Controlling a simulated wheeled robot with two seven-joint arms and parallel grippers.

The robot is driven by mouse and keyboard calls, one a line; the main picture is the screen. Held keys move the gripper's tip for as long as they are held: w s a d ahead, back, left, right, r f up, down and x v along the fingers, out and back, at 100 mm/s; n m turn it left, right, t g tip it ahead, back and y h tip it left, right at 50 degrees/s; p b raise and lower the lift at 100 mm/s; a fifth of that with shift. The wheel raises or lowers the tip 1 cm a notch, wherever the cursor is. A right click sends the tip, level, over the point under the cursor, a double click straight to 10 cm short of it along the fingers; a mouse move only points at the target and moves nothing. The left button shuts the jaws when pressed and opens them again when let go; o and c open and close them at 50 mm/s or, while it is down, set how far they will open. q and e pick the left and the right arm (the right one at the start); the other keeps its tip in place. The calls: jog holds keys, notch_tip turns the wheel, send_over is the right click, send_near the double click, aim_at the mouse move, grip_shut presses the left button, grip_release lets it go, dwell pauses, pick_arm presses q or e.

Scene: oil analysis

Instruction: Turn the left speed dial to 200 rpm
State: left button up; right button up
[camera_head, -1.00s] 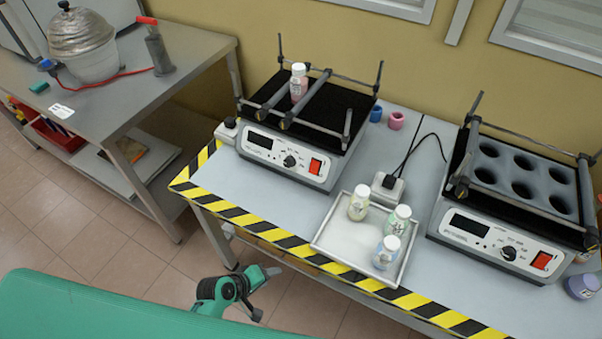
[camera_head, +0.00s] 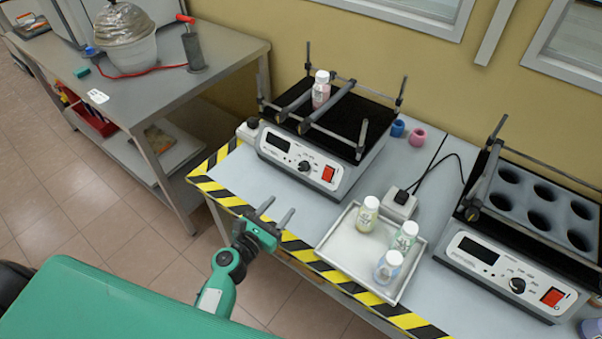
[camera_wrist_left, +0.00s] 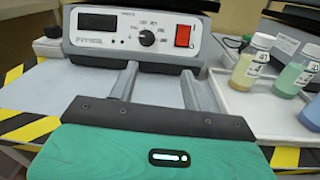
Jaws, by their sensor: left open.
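The left speed dial (camera_head: 305,166) is a small black knob on the white front panel of the left shaker (camera_head: 270,158). It sits between a dark display and a red switch. In the left wrist view the dial (camera_wrist_left: 147,38) is straight ahead, above and beyond the fingertips. My left gripper (camera_head: 277,209) is open and empty near the table's striped front edge, apart from the dial. Its two parallel fingers also show in the left wrist view (camera_wrist_left: 157,78), pointing at the panel. My right gripper is not in view.
A metal tray (camera_head: 335,262) with three bottles stands right of my left gripper. A second shaker (camera_head: 465,272) with its own dial is at the right. A pink-red bottle (camera_head: 321,90) stands on the left shaker's platform. The tabletop before the left shaker is clear.

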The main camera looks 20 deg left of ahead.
pick_arm(q)
jog(key=n, duration=0.1)
jog(key=a+n+y, duration=0.1)
jog(key=n, duration=0.1)
jog(key=shift+w+a+f+t, duration=0.1)
jog(key=shift+w+a+t, duration=0.1)
jog(key=shift+w+t, duration=0.15)
jog(key=shift+w, duration=0.25)
jog(key=shift+w+d, duration=0.1)
jog(key=shift+w, duration=0.25)
jog(key=p, duration=0.1)
send_near(301, 169)
jog(key=shift+w+d+r, duration=0.1)
jog(key=shift+w+d, duration=0.05)
jog(key=shift+w, duration=0.25)
jog(key=shift+w+d+r, duration=0.1)
jog(key=shift+w+r, duration=0.05)
jog(key=shift+w, duration=0.2)
jog(key=x, duration=0.5)
jog(key=shift+w+f+p, duration=0.1)
jog(key=shift+w+p, duration=0.1)
jog(key=shift+p, duration=0.15)
jog(key=shift+x, duration=0.8)
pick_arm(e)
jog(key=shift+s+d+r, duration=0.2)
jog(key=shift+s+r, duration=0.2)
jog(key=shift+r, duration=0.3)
